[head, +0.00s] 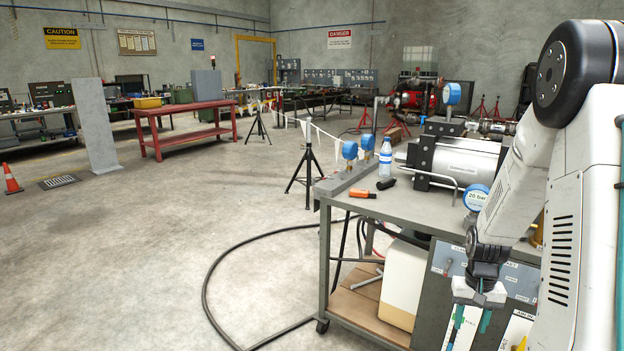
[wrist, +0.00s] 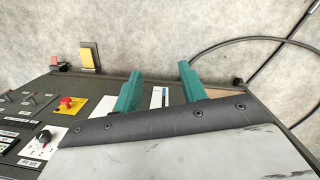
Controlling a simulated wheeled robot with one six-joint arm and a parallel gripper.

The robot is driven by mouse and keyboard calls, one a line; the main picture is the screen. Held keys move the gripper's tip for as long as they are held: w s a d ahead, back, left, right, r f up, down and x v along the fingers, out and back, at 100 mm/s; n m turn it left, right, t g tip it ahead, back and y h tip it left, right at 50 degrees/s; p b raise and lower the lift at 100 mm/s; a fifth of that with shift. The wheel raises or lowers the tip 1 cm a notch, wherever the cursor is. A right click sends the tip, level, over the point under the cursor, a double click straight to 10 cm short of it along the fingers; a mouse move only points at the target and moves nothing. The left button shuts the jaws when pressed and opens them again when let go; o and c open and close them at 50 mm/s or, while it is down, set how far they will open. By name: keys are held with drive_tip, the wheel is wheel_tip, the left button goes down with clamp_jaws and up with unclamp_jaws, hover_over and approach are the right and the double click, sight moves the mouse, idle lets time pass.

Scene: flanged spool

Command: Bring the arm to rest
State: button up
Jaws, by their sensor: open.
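My arm (head: 514,190) hangs bent at the right of the head view, its forearm running down in front of the steel workbench (head: 424,212). My gripper (head: 472,318) is at the bottom right, pointing down before the bench's front panel. Its two teal fingers stand apart with nothing between them. In the wrist view my gripper (wrist: 158,72) also shows open, with concrete floor beyond the fingertips. I cannot make out a loose spool in either view.
The bench top holds a water bottle (head: 385,157), an orange-handled tool (head: 362,193) and a steel cylinder (head: 460,160). In the wrist view a panel with a red stop button (wrist: 68,101) lies left of the fingers. A black hose (head: 212,262) crosses the floor; open floor lies left.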

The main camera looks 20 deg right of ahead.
drive_tip(key=s+a+r+n+t, duration=0.1)
drive_tip(key=s+a+r+n, duration=0.1)
drive_tip(key=s+a+r, duration=0.3)
drive_tip(key=s+a+r+n, duration=0.2)
drive_tip(key=s+a+r, duration=0.4)
drive_tip(key=a+r, duration=0.6)
drive_tip(key=s+a+r+n+t, duration=0.1)
drive_tip(key=s+a+r+n, duration=0.1)
drive_tip(key=s+a+r, duration=0.3)
drive_tip(key=shift+s+a+r+n+t, duration=0.3)
drive_tip(key=shift+s+a+r+n, duration=0.1)
drive_tip(key=shift+a+r, duration=1.65)
